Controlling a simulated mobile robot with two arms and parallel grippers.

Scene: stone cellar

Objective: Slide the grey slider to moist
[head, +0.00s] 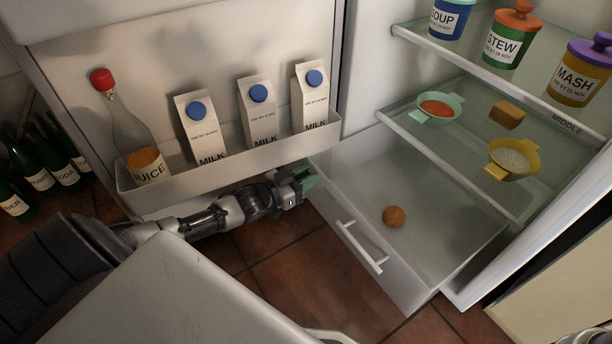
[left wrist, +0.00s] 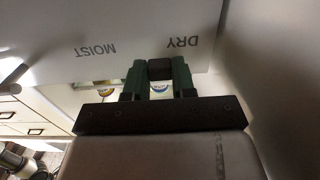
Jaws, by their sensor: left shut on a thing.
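My left gripper (head: 303,180) reaches in low under the door shelf, at the left front corner of the pulled-out drawer. In the left wrist view my left gripper (left wrist: 160,72) has its two green fingers shut on the dark grey slider (left wrist: 160,68), one finger on each side. The slider sits at the edge of a pale panel (left wrist: 130,25) whose words appear upside down. The word DRY (left wrist: 186,42) is close to the slider, and the word MOIST (left wrist: 97,50) is farther to the left. In the head view the slider and its words cannot be made out. My right gripper is not in view.
The clear drawer (head: 362,246) stands open with a round brown item (head: 394,216) inside. The door shelf (head: 235,163) above my left arm holds three milk cartons and a juice bottle (head: 132,135). Bowls and tubs stand on the fridge shelves. Green bottles (head: 45,170) stand at left.

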